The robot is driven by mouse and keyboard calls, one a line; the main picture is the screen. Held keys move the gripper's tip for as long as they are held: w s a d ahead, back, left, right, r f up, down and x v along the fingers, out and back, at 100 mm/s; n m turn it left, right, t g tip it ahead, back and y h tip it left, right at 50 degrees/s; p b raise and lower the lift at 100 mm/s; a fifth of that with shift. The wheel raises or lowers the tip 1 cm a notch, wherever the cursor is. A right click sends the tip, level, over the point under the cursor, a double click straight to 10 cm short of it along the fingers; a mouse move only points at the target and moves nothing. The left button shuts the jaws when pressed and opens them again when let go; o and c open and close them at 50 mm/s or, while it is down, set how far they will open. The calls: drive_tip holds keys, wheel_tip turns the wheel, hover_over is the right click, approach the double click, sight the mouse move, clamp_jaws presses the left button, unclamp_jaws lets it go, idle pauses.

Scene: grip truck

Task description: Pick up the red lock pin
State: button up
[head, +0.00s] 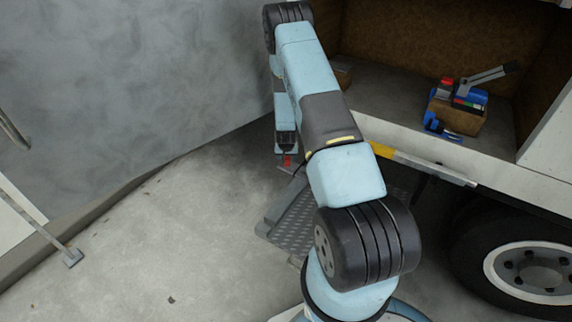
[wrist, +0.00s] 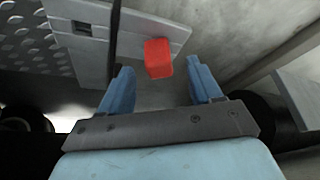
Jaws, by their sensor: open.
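The red lock pin (wrist: 158,58) shows as a small red block in the wrist view, in front of a flat grey metal plate (wrist: 105,35). My gripper (wrist: 160,72) is open, with one blue finger on each side of the pin and a gap to it on both sides. I cannot tell how deep the pin sits between the fingertips. In the head view a bit of red (head: 288,160) shows just below the dark end of my arm, above the step. My fingers are hard to make out there.
A perforated metal step (head: 312,215) hangs below the truck bed. On the bed (head: 385,90) stands a box with blue and red tools (head: 458,108). A truck wheel (head: 535,268) is at the lower right. The concrete floor (head: 190,225) at left is mostly clear, by a grey wall.

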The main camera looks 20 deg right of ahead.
sight(287, 158)
drive_tip(key=shift+x, duration=1.8)
drive_tip(key=shift+d, duration=0.15)
drive_tip(key=shift+r, duration=0.1)
